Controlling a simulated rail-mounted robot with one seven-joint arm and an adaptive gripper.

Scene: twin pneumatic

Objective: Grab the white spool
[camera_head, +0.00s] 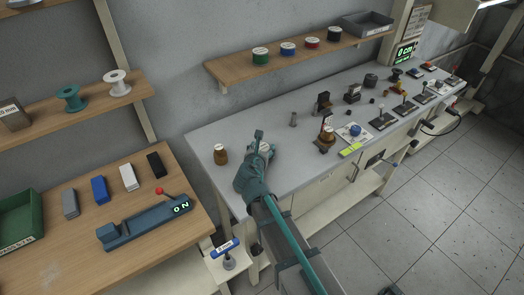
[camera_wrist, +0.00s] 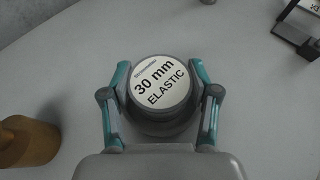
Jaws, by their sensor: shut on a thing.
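My gripper (camera_head: 261,146) is over the near left part of the grey workbench. In the wrist view its two teal fingers (camera_wrist: 160,70) are on either side of a round greyish spool (camera_wrist: 162,86) and shut on it. The spool's pale top label reads "30 mm ELASTIC". In the head view my gripper mostly hides this spool, and whether it is lifted off the bench cannot be told. A white spool (camera_head: 116,82) stands on the wooden shelf at the left, beside a teal spool (camera_head: 71,98), apart from my gripper.
A brown weight-like piece (camera_head: 221,154) stands on the bench left of my gripper; it shows in the wrist view too (camera_wrist: 27,141). Several devices stand farther right on the grey bench (camera_head: 222,130). A wall shelf (camera_head: 285,64) holds coloured spools. A wooden table (camera_head: 70,258) is at the left.

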